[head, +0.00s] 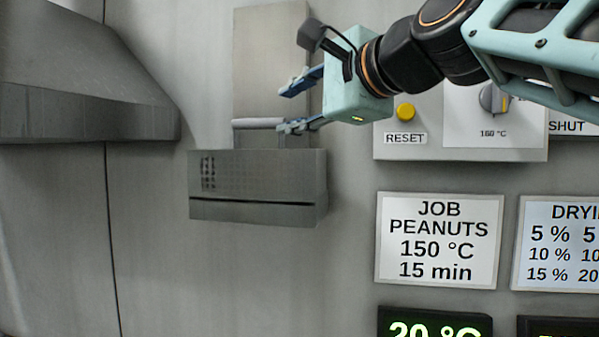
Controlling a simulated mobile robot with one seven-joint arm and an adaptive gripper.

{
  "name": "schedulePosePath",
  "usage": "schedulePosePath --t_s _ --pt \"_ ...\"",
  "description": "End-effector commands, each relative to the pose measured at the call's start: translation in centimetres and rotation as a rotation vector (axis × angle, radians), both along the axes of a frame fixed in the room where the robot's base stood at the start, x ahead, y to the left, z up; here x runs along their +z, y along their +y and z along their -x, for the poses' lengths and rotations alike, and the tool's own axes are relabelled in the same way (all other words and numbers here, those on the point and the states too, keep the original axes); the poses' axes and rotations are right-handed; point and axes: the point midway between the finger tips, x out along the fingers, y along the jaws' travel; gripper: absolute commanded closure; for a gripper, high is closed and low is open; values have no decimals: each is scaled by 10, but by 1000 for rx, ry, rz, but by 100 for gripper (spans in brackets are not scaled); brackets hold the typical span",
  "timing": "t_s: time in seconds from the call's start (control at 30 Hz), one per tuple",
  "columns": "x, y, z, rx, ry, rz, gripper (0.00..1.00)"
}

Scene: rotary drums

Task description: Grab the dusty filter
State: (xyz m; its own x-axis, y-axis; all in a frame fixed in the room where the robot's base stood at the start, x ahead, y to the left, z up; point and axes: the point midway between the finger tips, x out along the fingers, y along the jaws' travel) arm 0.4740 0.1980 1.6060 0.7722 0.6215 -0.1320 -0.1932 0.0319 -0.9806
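A grey metal box (257,178) with a perforated front and a dark slit low down is fixed to the wall. A pale horizontal bar (258,123), which looks like a handle, stands just above its top; I cannot tell for sure that it belongs to the dusty filter. No dust can be made out. My gripper (288,107) comes in from the upper right with its two blue fingers apart, one above the other. The lower fingertip overlaps the right end of the bar in the picture; I cannot tell whether they touch. Nothing shows between the fingers.
A flat metal panel (270,55) rises behind the bar. A large grey hood (75,75) juts out at the left. A control box with a yellow reset button (405,112) and a dial (493,98) is close right of my gripper. Below it hang a job sign (438,240) and displays.

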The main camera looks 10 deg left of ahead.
Motion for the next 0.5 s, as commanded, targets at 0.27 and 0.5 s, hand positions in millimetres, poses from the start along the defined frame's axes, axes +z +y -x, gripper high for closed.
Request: schedulePosePath --t_s 0.27,0.5 --pt "-6 27 -33 1 2 3 64" --pt "-10 36 -47 0 1 5 64"
